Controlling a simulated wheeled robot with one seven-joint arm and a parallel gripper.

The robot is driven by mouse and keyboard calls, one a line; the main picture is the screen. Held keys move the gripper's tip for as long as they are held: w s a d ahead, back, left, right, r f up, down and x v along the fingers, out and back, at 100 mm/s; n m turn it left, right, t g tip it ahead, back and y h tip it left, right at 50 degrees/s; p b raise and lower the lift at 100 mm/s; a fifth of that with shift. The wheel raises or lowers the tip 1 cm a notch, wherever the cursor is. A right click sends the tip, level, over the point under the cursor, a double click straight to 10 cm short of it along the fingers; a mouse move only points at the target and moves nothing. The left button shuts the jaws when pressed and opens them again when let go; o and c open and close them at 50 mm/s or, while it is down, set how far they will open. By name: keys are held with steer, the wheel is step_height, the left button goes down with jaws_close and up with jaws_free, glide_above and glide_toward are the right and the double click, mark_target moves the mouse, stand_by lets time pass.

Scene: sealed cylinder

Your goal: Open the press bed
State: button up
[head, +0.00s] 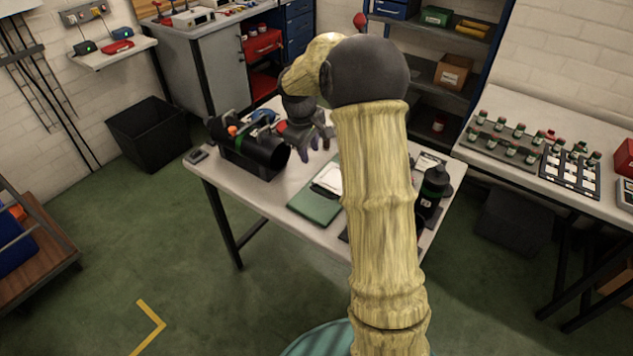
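No part in view can be told for sure as the press bed. My gripper (310,148) hangs just right of this device, over the table, pointing down. Its dark fingertips look spread apart, with nothing seen between them. I cannot tell whether it touches the device. My pale arm crosses the middle of the view and hides part of the table.
The white table (208,180) also carries a green folder (315,208) with papers and a black bottle (433,190) behind my arm's right side. A side bench (500,172) with rows of small vials stands right. A black bin (150,133) stands left.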

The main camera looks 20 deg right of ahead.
steer(key=shift+f, duration=0.1)
steer(key=p, duration=0.2)
glide_toward(316, 186)
steer(key=s+f, duration=0.1)
steer(key=f, duration=0.3)
steer(key=s+f, duration=0.1)
steer(key=shift+s+d+f, duration=0.15)
steer(key=shift+s+f, duration=0.2)
steer(key=shift+f, duration=0.05)
steer(key=shift+c, duration=0.2)
jaws_close()
